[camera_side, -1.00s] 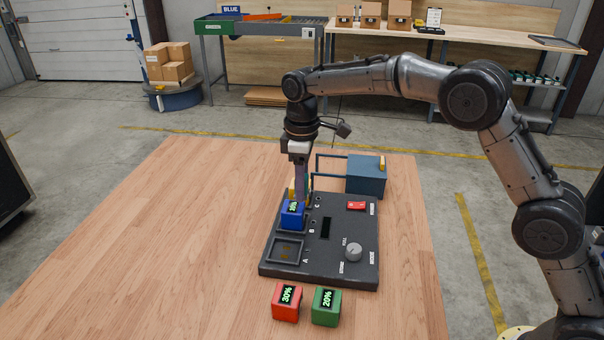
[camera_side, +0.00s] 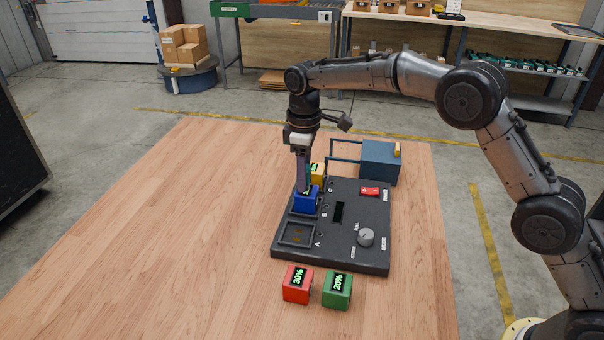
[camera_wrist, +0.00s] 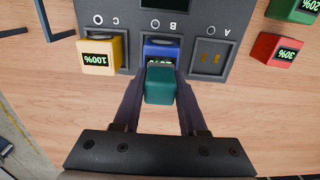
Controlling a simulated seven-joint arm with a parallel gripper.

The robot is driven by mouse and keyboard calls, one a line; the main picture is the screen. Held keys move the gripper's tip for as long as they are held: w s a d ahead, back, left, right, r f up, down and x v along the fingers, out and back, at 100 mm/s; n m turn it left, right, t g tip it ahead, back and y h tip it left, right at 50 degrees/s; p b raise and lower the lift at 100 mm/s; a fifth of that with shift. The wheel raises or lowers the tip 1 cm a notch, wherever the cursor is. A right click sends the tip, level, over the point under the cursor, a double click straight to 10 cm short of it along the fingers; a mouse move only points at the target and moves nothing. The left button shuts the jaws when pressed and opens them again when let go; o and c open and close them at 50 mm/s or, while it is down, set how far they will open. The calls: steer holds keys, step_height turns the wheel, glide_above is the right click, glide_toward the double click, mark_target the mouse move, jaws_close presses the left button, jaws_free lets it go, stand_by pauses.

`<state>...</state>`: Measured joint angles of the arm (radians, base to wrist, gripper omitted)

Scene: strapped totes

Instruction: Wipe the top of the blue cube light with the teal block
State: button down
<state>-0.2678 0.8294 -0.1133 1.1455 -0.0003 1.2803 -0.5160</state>
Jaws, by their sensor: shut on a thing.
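My gripper (camera_wrist: 157,108) is shut on the teal block (camera_wrist: 160,86), which sits between its fingertips in the wrist view. The blue cube light (camera_wrist: 162,50) stands in socket B of the dark panel; its lit display is partly hidden behind the teal block. In the side view the blue cube light (camera_side: 306,204) is directly under my fingertips (camera_side: 304,184), and the teal block is mostly hidden by the fingers. The block is at the cube's top; I cannot tell whether they touch.
A yellow cube reading 100% (camera_wrist: 98,55) is at socket C, close beside my gripper. Socket A (camera_side: 297,233) is empty. Red (camera_side: 297,284) and green (camera_side: 337,290) cubes lie before the panel (camera_side: 345,250). A blue box (camera_side: 380,162) stands behind. The table's left is clear.

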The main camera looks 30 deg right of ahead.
mark_target(316, 191)
steer(key=shift+s+d+f, duration=0.15)
steer(key=shift+s+d, duration=0.8)
steer(key=shift+d, duration=0.05)
step_height(316, 191, up, 7)
stand_by(0.7)
steer(key=shift+f, duration=3.5)
steer(key=shift+w+a+f, duration=0.45)
steer(key=shift+f, duration=0.1)
steer(key=shift+w+a, duration=1)
steer(key=shift+w, duration=0.05)
steer(key=shift+s+d, duration=1.5)
steer(key=shift+s, duration=0.05)
step_height(316, 191, up, 8)
steer(key=shift+r, duration=0.15)
